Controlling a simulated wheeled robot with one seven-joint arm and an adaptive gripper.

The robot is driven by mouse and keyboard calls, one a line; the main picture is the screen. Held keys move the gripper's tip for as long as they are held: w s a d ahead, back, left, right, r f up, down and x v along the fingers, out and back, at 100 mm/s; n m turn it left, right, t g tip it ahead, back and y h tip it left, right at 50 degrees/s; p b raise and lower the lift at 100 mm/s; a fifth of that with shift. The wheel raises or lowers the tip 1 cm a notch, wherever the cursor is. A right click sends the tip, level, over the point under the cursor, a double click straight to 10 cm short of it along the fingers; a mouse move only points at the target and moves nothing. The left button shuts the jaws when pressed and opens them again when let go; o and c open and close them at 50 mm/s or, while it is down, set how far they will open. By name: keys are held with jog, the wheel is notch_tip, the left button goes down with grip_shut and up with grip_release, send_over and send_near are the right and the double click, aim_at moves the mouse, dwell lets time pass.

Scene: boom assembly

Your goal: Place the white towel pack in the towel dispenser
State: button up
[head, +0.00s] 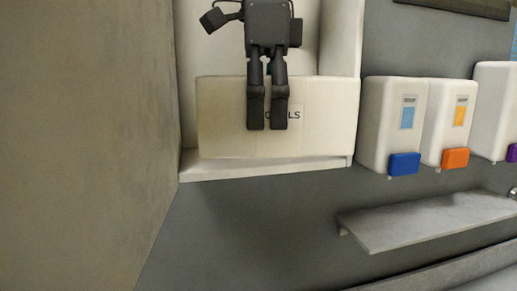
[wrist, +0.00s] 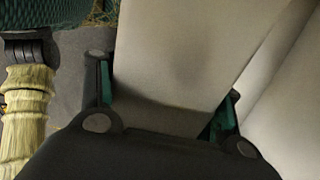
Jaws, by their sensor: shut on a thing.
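The white towel pack (head: 225,118) is a wide box, partly lettered "LS" beside my fingers. In the head view it lies across the lower opening of the white towel dispenser (head: 265,171), just above its bottom ledge. Whether it rests on the ledge I cannot tell. My gripper (head: 267,122) comes down from above, its fingers in front of the pack's face and hiding part of the label. It is shut on the pack. In the wrist view the pack (wrist: 175,60) fills the space between the two dark fingers.
To the right, white soap dispensers with a blue tab (head: 404,163) and an orange tab (head: 455,158) hang on the grey wall. A grey shelf (head: 425,220) juts out below them. A beige wall (head: 85,130) stands close on the left.

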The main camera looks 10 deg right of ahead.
jog(key=shift+w+d+f+n+p, duration=0.15)
jog(key=shift+w+d+n+p, duration=0.1)
jog(key=shift+w+n, duration=0.3)
jog(key=shift+w+d+f+n+p, duration=0.15)
jog(key=shift+w+d+n+p, duration=0.1)
jog(key=shift+w+n, duration=0.25)
jog(key=shift+w+d+f+p, duration=0.75)
jog(key=shift+w+p, duration=0.7)
jog(key=shift+w, duration=1.1)
jog(key=shift+w+d+f+p, duration=0.5)
jog(key=shift+w+f+p, duration=0.75)
jog(key=shift+w, duration=1.25)
jog(key=shift+w+d+f+p, duration=0.65)
jog(key=shift+w+p, duration=1.05)
jog(key=shift+w, duration=0.85)
jog(key=o, duration=1.3)
jog(key=shift+c, duration=0.2)
notch_tip(320, 180, up, 12)
jog(key=b, duration=0.3)
jog(key=shift+b, duration=0.3)
